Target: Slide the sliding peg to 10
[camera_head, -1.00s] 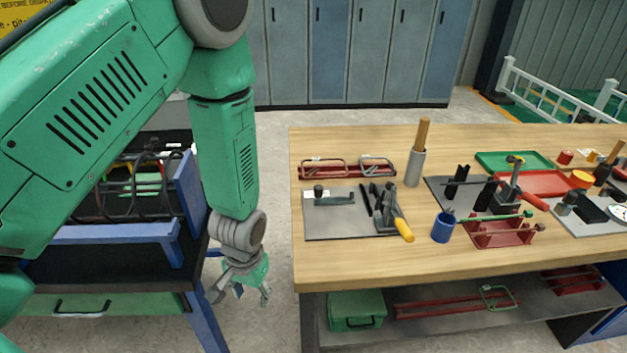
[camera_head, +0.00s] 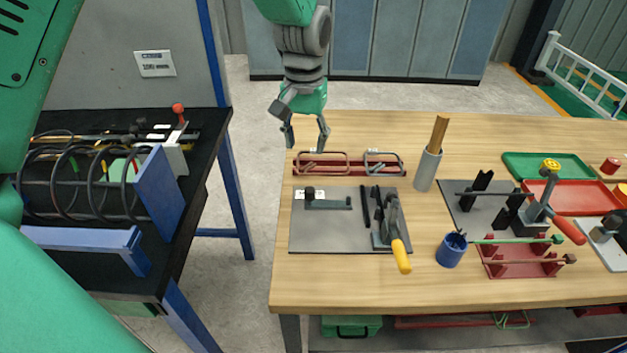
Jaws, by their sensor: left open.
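A small dark peg (camera_head: 309,192), which looks like the sliding peg, stands at the left end of a short grey-green rail (camera_head: 330,204). A white label lies beside it; its markings are too small to read, so I cannot make out the 10. The rail sits on a grey plate (camera_head: 325,238) on the wooden table. My left gripper (camera_head: 306,138) is open and empty, pointing down at the table's far left edge. In the picture it is above the peg, beyond the red rack. My right gripper is out of view.
A red rack with two wire handles (camera_head: 347,170) lies between gripper and plate in the picture. A toggle clamp with a yellow handle (camera_head: 401,256) and a grey tube (camera_head: 427,170) stand right of the rail. A blue cup (camera_head: 451,250) stands farther right.

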